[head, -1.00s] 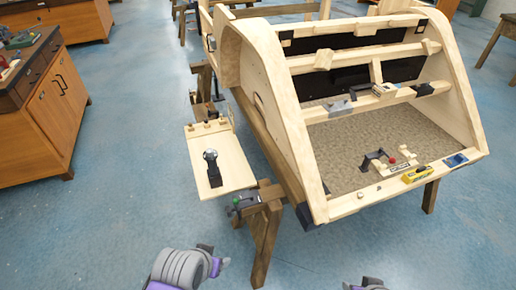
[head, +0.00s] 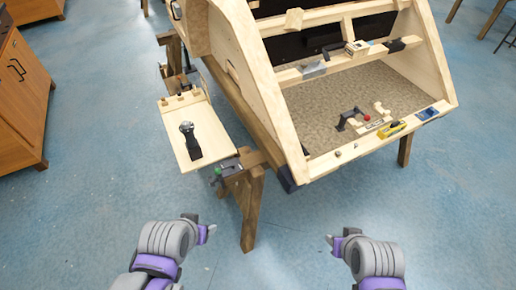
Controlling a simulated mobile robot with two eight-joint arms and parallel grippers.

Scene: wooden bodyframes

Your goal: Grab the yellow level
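The yellow level (head: 391,130) is a small yellow block with dark parts. It lies on the front wooden rail of the bodyframe (head: 350,150), right of centre in the head view. My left gripper (head: 205,228) is low at the left of centre, over the floor and away from the frame. My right gripper (head: 334,240) is low at the right of centre, below and left of the level and apart from it. Both look empty, but the fingers are too small and side-on to tell how far apart they are.
A wooden side shelf (head: 180,150) with a dark-handled tool (head: 190,140) juts out left of the frame. A sawhorse (head: 252,205) carries a clamp (head: 222,172). A blue item (head: 428,113) lies right of the level. Wooden cabinets (head: 20,95) stand far left. The blue floor in front is clear.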

